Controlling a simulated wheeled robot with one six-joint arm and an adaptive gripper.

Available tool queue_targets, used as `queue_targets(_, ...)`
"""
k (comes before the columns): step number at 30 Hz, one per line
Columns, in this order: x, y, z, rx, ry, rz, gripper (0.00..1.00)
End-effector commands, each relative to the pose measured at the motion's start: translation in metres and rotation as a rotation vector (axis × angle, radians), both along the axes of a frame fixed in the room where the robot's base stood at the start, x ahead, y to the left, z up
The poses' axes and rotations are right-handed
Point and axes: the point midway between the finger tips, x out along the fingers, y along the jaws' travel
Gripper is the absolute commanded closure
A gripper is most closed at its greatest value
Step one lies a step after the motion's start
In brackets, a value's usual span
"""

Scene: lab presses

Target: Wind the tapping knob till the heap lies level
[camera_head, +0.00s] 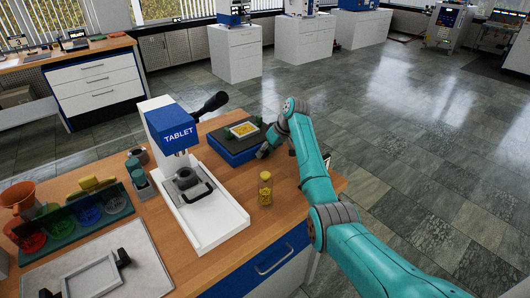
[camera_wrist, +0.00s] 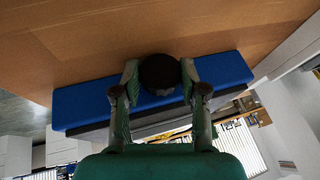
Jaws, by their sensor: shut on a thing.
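The tapping device is a low blue box (camera_head: 233,153) with a dark top, on the wooden bench in the head view. A pale frame on top holds a yellow heap (camera_head: 243,129); at this size I cannot tell how level it lies. In the wrist view the blue face (camera_wrist: 80,102) spans the picture, with the round black knob (camera_wrist: 159,72) in front of it. My gripper (camera_wrist: 160,78) is shut on the knob, one finger on each side. In the head view my gripper (camera_head: 264,150) is at the box's right side, and the knob is hidden there.
A white tablet press (camera_head: 205,215) with a black lever stands left of the box. A small jar of yellow stuff (camera_head: 265,188) stands in front of the box, close to my arm. Colored dishes and an orange funnel (camera_head: 20,197) are at the left. Bare bench (camera_head: 285,205) lies right of the jar.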

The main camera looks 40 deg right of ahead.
Motion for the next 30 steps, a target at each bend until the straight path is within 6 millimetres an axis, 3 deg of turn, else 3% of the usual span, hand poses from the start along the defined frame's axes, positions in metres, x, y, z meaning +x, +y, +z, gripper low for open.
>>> queue_targets(5, 0.0, 0.002, -0.001, 0.0, 0.002, 0.002, 0.92)
queue_targets(6, 0.0, 0.002, -0.001, 0.0, 0.002, 0.002, 0.48)
queue_targets(8, 0.0, 0.001, -0.001, -0.001, 0.002, 0.001, 0.33)
queue_targets(20, -0.002, -0.001, 0.004, -0.002, 0.0, 0.0, 0.33)
queue_targets(30, -0.023, -0.018, 0.055, -0.004, -0.002, 0.0, 0.33)
